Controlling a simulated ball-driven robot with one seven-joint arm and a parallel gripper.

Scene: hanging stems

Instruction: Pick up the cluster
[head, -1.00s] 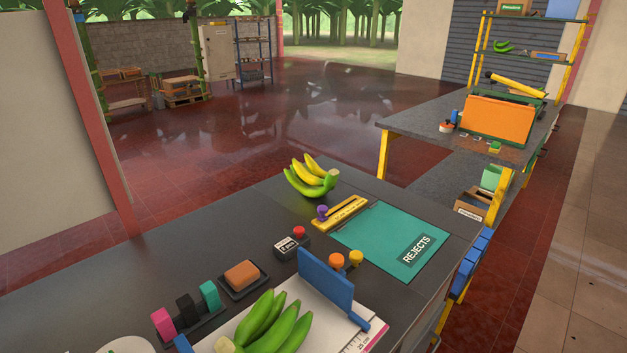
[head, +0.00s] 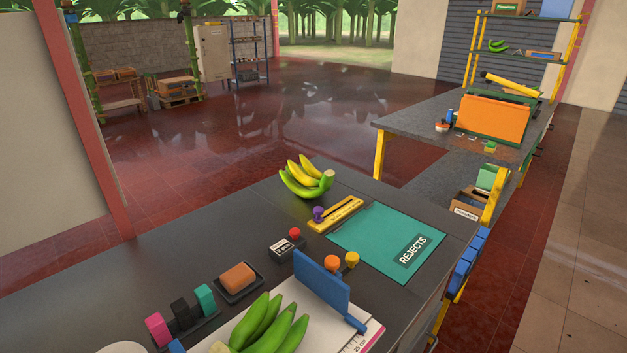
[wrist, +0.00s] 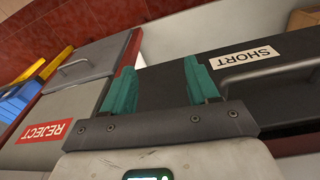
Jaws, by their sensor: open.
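A cluster of green bananas (head: 268,327) lies on a white measuring board (head: 316,335) at the bottom of the head view, partly cut off by the frame edge. A second cluster, yellow and green (head: 305,179), sits on the dark counter behind a yellow gauge. I cannot tell from the frames which cluster the task names. My gripper (wrist: 203,75) shows only in the wrist view. Its two teal fingers are apart with nothing between them. No banana shows in the wrist view; the fingers are in front of a dark drawer front labelled SHORT (wrist: 246,58).
A blue upright plate (head: 321,283) stands on the board beside the green cluster. A teal REJECTS mat (head: 385,240) covers the counter's right end. A sponge on a tray (head: 238,279), coloured blocks (head: 181,314) and a counter device (head: 286,246) stand nearby. The wrist view shows a REJECT bin front (wrist: 45,131).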

